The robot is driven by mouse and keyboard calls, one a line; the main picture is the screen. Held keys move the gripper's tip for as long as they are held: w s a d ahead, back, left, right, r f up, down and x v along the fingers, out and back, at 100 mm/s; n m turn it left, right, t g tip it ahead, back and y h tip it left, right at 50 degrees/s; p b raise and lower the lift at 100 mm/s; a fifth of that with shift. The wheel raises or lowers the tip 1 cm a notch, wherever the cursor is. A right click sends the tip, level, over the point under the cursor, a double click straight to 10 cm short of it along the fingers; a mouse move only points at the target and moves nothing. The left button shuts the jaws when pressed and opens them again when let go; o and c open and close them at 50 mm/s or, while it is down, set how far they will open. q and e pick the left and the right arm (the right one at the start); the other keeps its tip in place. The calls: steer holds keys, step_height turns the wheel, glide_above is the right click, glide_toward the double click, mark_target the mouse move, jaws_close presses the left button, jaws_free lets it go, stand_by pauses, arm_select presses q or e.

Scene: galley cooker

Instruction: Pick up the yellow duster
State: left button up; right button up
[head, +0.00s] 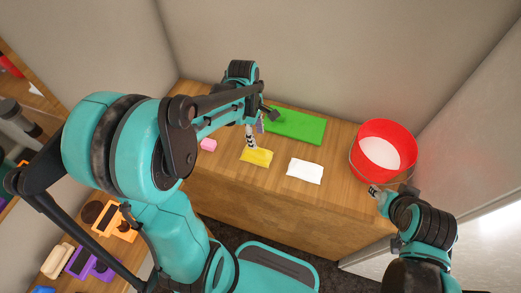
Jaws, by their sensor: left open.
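The yellow duster (258,158) lies flat on the wooden counter, left of a white cloth. My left gripper (254,136) is open and points down at the duster's upper left edge; I cannot tell whether it touches it. It looks empty. My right gripper (378,193) is by the counter's front right, below the red bucket. Its fingers are too small and dark to tell whether it is open.
A red bucket (383,150) with pale contents stands at the right. Walls close in the back and right.

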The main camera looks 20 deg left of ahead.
mark_target(257, 152)
arm_select(q)
steer(key=f+b, duration=0.1)
steer(key=f, duration=0.1)
steer(key=f+b, duration=0.1)
steer(key=f, duration=0.1)
steer(key=f+b, duration=0.1)
steer(key=f, duration=0.2)
steer(key=shift+s+d+f, duration=0.1)
steer(key=shift+s+d, duration=0.15)
steer(key=shift+s, duration=0.1)
jaws_close()
